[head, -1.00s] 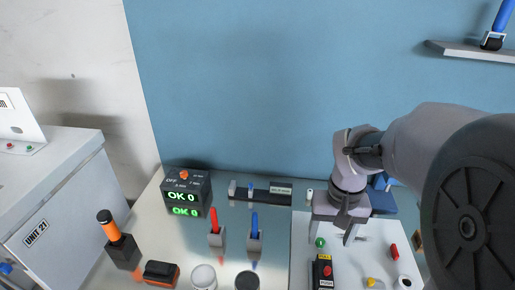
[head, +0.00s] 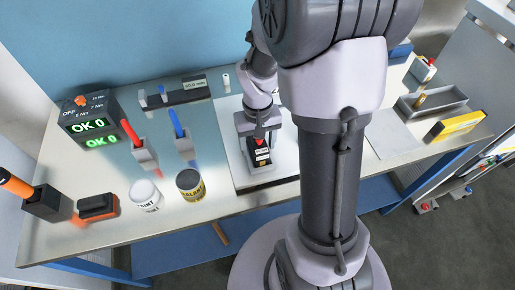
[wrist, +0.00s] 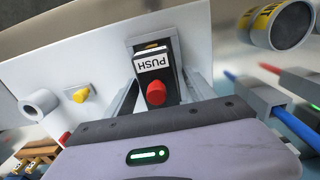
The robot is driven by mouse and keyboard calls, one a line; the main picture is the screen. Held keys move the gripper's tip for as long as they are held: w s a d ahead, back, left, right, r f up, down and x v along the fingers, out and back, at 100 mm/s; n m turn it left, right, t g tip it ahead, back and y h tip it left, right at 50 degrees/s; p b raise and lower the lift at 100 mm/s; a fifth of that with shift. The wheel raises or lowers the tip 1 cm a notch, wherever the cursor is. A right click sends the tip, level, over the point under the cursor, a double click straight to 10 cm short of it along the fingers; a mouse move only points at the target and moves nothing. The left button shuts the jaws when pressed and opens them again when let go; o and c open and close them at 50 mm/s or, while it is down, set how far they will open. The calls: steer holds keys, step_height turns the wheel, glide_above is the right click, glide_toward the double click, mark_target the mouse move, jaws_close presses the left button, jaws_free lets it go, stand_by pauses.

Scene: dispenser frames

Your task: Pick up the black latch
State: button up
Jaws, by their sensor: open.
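A black block with a white PUSH label and a red button, the likely black latch (head: 262,157), stands in a grey holder on the white board. The wrist view shows the black latch (wrist: 148,73) with its red button towards my gripper. My gripper (wrist: 160,90) is open, with one finger on each side of the latch. In the head view my gripper (head: 261,138) is over the latch, pointing down. I cannot tell whether the fingers touch it. My arm hides part of the board.
A black-and-yellow can (head: 190,186) and a white can (head: 146,195) stand left of the board. Grey holders carry a red tool (head: 130,131) and a blue tool (head: 177,124). A grey tray (head: 432,101) and a yellow level (head: 456,125) lie on the right.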

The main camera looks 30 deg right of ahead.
steer(key=shift+r, duration=0.1)
steer(key=shift+c, duration=0.2)
jaws_close()
steer(key=shift+r, duration=0.1)
